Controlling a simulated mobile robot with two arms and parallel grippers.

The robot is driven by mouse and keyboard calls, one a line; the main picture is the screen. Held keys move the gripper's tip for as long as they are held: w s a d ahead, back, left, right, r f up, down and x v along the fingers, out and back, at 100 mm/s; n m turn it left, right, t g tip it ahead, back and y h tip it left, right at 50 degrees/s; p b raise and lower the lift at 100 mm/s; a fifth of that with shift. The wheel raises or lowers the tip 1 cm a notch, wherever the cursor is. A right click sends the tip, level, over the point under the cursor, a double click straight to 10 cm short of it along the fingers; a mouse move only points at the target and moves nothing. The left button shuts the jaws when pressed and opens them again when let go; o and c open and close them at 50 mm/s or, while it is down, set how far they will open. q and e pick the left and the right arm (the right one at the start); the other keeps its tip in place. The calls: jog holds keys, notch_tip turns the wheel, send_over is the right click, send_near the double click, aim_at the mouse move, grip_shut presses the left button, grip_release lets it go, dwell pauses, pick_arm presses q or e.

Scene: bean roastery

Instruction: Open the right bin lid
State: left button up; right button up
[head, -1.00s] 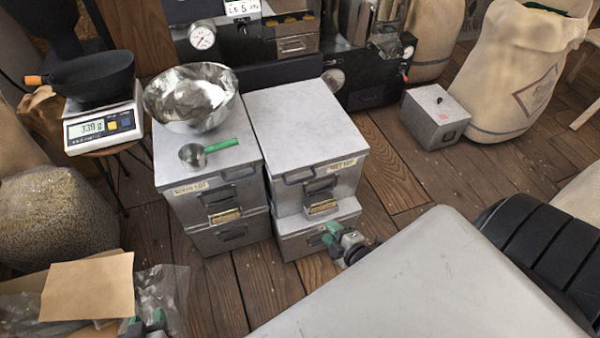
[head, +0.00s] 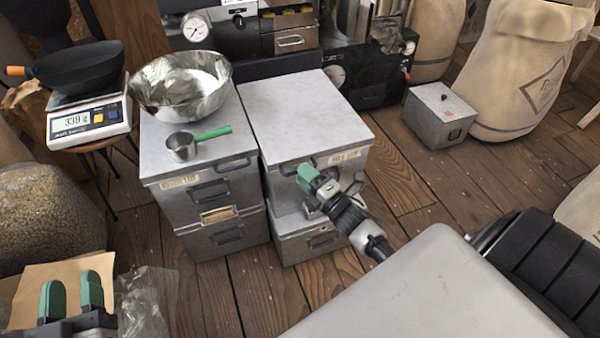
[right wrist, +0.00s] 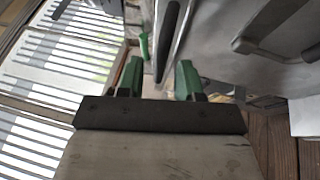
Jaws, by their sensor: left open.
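The right bin (head: 315,190) is a grey metal box with a closed flat lid (head: 305,110), stacked on a similar lower bin (head: 310,241). My right gripper (head: 308,179) is at its front, near the lid's front edge, and hides part of the front. In the right wrist view, my right gripper (right wrist: 160,78) has its green fingers apart with nothing clearly between them. A dark handle bar (right wrist: 172,38) shows just beyond the fingertips; I cannot tell whether they touch it. My left gripper (head: 71,293) is open and empty at the lower left, over brown paper.
The left bin (head: 205,203) bears a steel bowl (head: 182,88) and a green-handled scoop (head: 183,146). A scale (head: 92,117) with a black pan stands further left. A small metal box (head: 437,116) and sacks are right. Wooden floor (head: 415,195) is open right of the bins.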

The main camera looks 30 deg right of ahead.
jog(key=shift+x, duration=1.15)
grip_shut()
